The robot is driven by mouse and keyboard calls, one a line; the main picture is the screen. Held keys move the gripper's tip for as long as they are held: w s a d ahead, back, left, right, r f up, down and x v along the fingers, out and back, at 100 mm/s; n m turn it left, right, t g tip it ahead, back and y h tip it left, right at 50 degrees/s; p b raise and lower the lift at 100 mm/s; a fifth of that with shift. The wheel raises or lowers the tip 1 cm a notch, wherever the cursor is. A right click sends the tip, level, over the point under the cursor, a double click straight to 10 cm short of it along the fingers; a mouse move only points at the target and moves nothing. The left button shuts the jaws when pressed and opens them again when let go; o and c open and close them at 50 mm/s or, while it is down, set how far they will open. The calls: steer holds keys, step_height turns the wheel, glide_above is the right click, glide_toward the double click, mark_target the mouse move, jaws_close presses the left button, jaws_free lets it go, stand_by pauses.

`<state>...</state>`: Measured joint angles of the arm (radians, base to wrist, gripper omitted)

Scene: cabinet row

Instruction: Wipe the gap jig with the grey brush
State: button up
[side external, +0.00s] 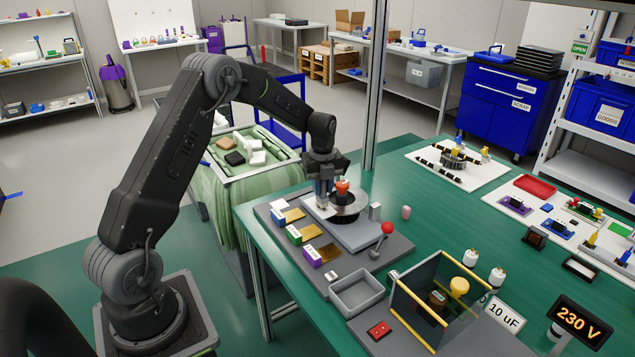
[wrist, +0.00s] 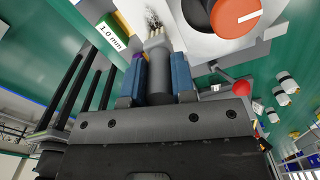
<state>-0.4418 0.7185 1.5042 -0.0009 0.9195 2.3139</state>
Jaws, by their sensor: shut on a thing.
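The gap jig (side external: 355,234) is a grey block with a round disc and an orange-red knob (side external: 342,186) on top. In the wrist view the jig's pale top (wrist: 190,42) and its orange knob (wrist: 235,15) are at the upper right. My gripper (side external: 322,190) is over the jig's left part. Its blue fingers (wrist: 157,75) are shut on the grey brush (wrist: 159,72). The brush's pale tip points at a dark, speckled patch (wrist: 153,20) on the jig's top. I cannot tell whether the tip touches.
Labelled gauge blocks with brass strips (side external: 302,233) lie left of the jig; the green one (wrist: 112,35) reads 1.0 mm. A red-ball lever (side external: 387,228) stands at the right. A grey tray (side external: 357,291) and a yellow-edged clear guard (side external: 430,298) are in front.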

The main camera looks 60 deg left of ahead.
steer(key=shift+d+r, duration=0.2)
steer(key=shift+d, duration=1.05)
steer(key=shift+a, duration=3.3)
steer(key=shift+a+r, duration=0.2)
steer(key=shift+a, duration=0.05)
steer(key=shift+f, duration=0.15)
step_height(320, 180, up, 6)
steer(key=shift+r, duration=0.25)
steer(key=shift+d, duration=0.1)
